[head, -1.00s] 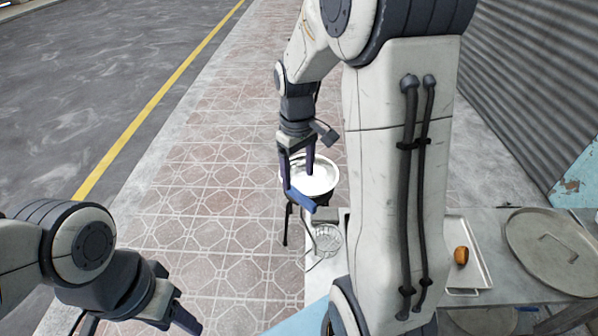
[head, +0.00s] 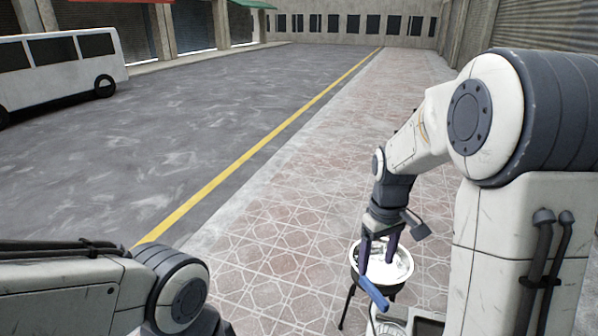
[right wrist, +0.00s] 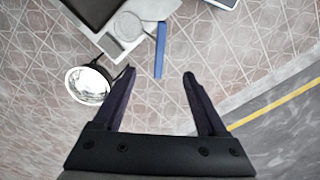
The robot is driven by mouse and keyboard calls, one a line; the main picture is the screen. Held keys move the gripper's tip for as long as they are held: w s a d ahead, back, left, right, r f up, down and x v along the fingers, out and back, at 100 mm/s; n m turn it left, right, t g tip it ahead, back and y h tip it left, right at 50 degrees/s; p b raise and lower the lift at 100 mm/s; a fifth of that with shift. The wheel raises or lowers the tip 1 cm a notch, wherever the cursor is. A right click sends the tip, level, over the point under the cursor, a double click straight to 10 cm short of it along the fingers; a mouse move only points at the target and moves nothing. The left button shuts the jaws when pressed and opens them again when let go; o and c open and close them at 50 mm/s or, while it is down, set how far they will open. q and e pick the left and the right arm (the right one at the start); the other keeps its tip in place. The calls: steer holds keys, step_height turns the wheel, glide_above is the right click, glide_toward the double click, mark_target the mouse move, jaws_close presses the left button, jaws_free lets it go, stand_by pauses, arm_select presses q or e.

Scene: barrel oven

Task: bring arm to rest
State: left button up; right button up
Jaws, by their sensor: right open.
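My right gripper (head: 379,254) points down in the head view, in front of the white bowl (head: 402,270) on dark legs. Its two dark fingers are apart. In the right wrist view my right gripper (right wrist: 159,74) is open, with nothing between its fingers. A blue bar (right wrist: 160,52) lies beyond the fingertips, apart from them. The bar also shows below the gripper in the head view (head: 373,294). The bowl is left of the fingers in the right wrist view (right wrist: 88,86). My left arm enters at lower left; its gripper is out of frame.
Open tiled pavement (head: 290,220) and a road lie to the left. A white van (head: 65,62) is far off.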

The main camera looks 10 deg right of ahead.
steer(key=s+a+f+n+b, duration=0.1)
steer(key=s+a+f+b, duration=0.25)
steer(key=a, duration=0.35)
steer(key=s+a+f+n+b, duration=0.1)
steer(key=s+a+f+b, duration=0.2)
steer(key=a, duration=0.4)
steer(key=s+a+f+n+b, duration=0.1)
steer(key=s+a+f+b, duration=0.1)
steer(key=s+a+b, duration=0.2)
steer(key=s+a+f+n+y+b, duration=0.1)
steer(key=s+a+f+b, duration=0.2)
steer(key=s, duration=0.6)
steer(key=shift+s+a+f+n+b, duration=0.15)
steer(key=shift+a+f+n+b, duration=0.2)
steer(key=shift+a+n, duration=0.1)
